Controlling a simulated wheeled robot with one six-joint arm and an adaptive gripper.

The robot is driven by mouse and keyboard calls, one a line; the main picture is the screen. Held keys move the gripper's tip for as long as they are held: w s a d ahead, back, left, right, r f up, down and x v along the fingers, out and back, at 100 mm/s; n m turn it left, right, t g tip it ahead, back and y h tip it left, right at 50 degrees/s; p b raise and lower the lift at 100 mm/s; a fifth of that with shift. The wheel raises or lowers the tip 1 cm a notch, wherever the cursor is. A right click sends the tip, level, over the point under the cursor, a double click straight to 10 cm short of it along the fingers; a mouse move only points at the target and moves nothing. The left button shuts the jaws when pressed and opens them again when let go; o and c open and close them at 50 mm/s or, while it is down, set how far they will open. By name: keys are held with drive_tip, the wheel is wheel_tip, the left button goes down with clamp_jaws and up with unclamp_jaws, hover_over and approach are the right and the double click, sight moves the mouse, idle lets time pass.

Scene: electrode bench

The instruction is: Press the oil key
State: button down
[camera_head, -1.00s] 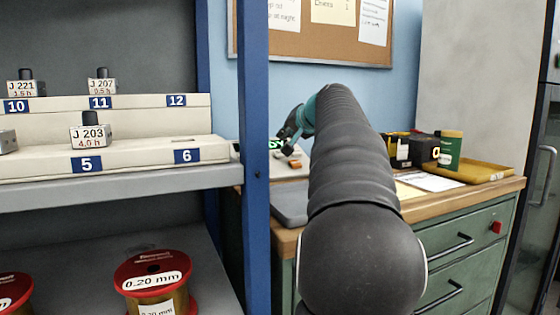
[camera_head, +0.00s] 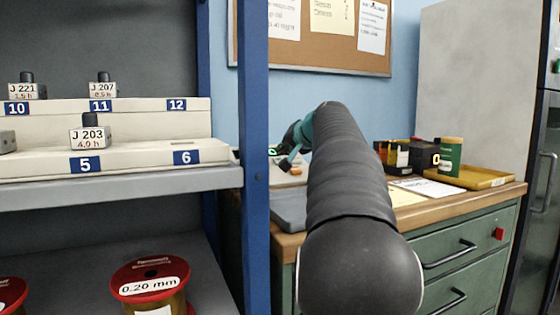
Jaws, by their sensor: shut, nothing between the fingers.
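A pale device (camera_head: 288,179) sits on the wooden bench behind the blue shelf post. It has a small green lit display (camera_head: 272,152) and an orange patch (camera_head: 296,171) on its face. No key marked oil can be read at this size. My gripper (camera_head: 290,161) is small and far off, at the end of my dark arm. It is shut and empty, with its tip low over the device. I cannot tell whether it touches a key. My arm hides the device's right side.
A blue shelf post (camera_head: 254,150) stands close to the left of my arm. The shelf holds numbered steps with small weights. On the bench's right are dark boxes (camera_head: 397,156), a green canister (camera_head: 451,157), a yellow tray (camera_head: 487,179) and papers (camera_head: 424,186).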

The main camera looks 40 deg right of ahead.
drive_tip(key=shift+f, duration=0.15)
idle(0.6)
drive_tip(key=shift+w+f+b, duration=0.2)
drive_tip(key=shift+f+b, duration=0.05)
drive_tip(key=shift+b, duration=0.05)
drive_tip(key=shift+w+f, duration=0.15)
drive_tip(key=shift+f, duration=0.25)
idle(0.8)
idle(0.3)
drive_tip(key=shift+s+r, duration=0.35)
drive_tip(key=shift+r, duration=0.4)
drive_tip(key=shift+r+p, duration=0.1)
drive_tip(key=shift+p, duration=0.2)
drive_tip(key=shift+s+a+r+p, duration=0.1)
drive_tip(key=shift+s+r+p, duration=0.2)
drive_tip(key=shift+r+p, duration=0.35)
drive_tip(key=shift+s+a+r+p, duration=0.1)
drive_tip(key=shift+s+r+p, duration=0.2)
drive_tip(key=shift+r, duration=0.55)
drive_tip(key=shift+s+a+r+p, duration=0.1)
drive_tip(key=shift+s+r+p, duration=0.2)
drive_tip(key=shift+r+p, duration=0.35)
drive_tip(key=shift+r, duration=0.1)
